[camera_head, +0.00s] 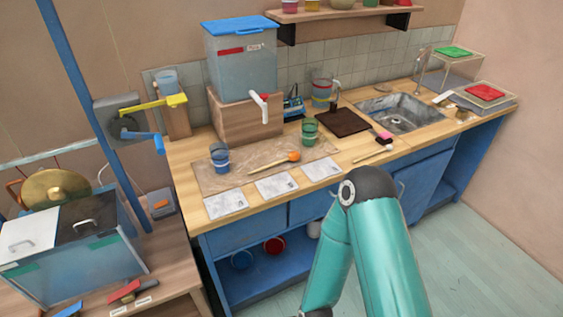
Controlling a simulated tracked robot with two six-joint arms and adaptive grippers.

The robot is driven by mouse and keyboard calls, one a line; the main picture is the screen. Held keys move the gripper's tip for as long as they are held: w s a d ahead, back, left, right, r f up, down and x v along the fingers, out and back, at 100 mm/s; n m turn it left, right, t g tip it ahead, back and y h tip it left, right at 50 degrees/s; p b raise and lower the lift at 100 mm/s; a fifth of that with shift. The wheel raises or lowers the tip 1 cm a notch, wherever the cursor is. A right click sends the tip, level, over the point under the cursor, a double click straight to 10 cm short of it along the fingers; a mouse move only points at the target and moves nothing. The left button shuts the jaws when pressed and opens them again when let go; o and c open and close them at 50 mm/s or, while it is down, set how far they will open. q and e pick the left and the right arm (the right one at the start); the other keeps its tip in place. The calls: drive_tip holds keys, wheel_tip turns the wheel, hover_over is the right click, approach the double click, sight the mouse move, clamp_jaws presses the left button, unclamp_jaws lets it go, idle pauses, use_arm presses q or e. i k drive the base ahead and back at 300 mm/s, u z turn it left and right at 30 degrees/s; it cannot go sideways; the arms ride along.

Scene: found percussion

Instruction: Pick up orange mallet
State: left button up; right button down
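The orange mallet (293,156) lies on a brown mat on the wooden counter. Its round orange head points right, and its thin pale handle runs left and slightly toward the front. Nothing is touching it from above. One teal arm of mine rises from the bottom of the view, its dark elbow in front of the counter, to the right of the mallet. Neither of my grippers shows, so I cannot see their fingers.
Three white cards (277,185) lie along the mat's front edge. A blue cup (220,158) and a green cup (310,132) stand near the mallet. A lidded water tank (242,65) is behind on a wooden block (240,119). A sink (400,112) is at right.

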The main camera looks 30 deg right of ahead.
sight(293, 156)
drive_tip(key=z, duration=0.25)
drive_tip(key=i, duration=0.2)
drive_tip(key=u, duration=2.7)
drive_tip(key=k, duration=1.7)
drive_tip(key=z, duration=1.35)
drive_tip(key=i, duration=0.75)
drive_tip(key=z, duration=0.05)
